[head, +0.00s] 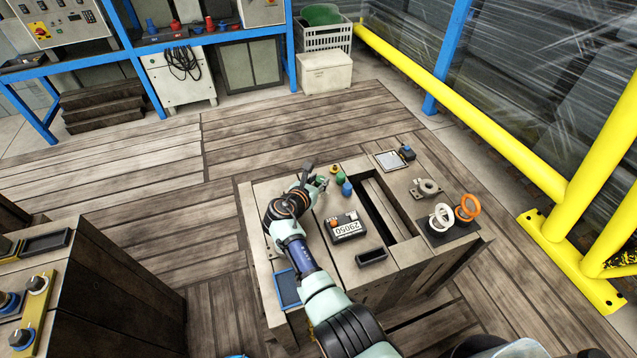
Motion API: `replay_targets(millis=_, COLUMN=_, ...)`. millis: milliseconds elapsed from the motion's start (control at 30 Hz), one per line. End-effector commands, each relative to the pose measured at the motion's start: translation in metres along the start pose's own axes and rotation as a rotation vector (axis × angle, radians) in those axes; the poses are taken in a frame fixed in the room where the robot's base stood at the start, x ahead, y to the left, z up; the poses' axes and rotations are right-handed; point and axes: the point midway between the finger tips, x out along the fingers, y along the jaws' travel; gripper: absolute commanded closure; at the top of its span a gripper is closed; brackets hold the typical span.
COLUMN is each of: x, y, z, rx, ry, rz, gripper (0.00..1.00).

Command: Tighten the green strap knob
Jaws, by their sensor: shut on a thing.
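A small green knob (322,182) shows at the fingertips of my gripper (318,184), on the left half of the wooden bench top. My gripper is shut on it, though the fingers are small and partly hidden by my wrist. The strap and the knob's seat cannot be made out. Just right of it, apart from the fingers, stand a yellow piece (335,169), another green piece (340,177) and a blue piece (347,189) in a short row.
A counter marked 29050 (345,227) and a small black tray (371,256) lie nearer on the bench (405,262). A slot opens right of the row. White (441,217) and orange (467,208) rings stand at the right. A blue-framed tray (288,288) lies beside my forearm.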

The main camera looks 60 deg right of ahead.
Motion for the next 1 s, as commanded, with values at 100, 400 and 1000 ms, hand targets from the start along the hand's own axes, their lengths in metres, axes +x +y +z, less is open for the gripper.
replay_targets(millis=100, x=0.0, y=0.0008, z=-0.001, rx=0.007, ry=0.001, rz=-0.018, gripper=1.0)
replay_targets(millis=400, x=0.0, y=0.0007, z=-0.0012, rx=0.011, ry=0.002, rz=-0.027, gripper=1.0)
replay_targets(millis=1000, x=-0.0003, y=0.0015, z=-0.001, rx=0.011, ry=0.002, rz=-0.024, gripper=0.42)
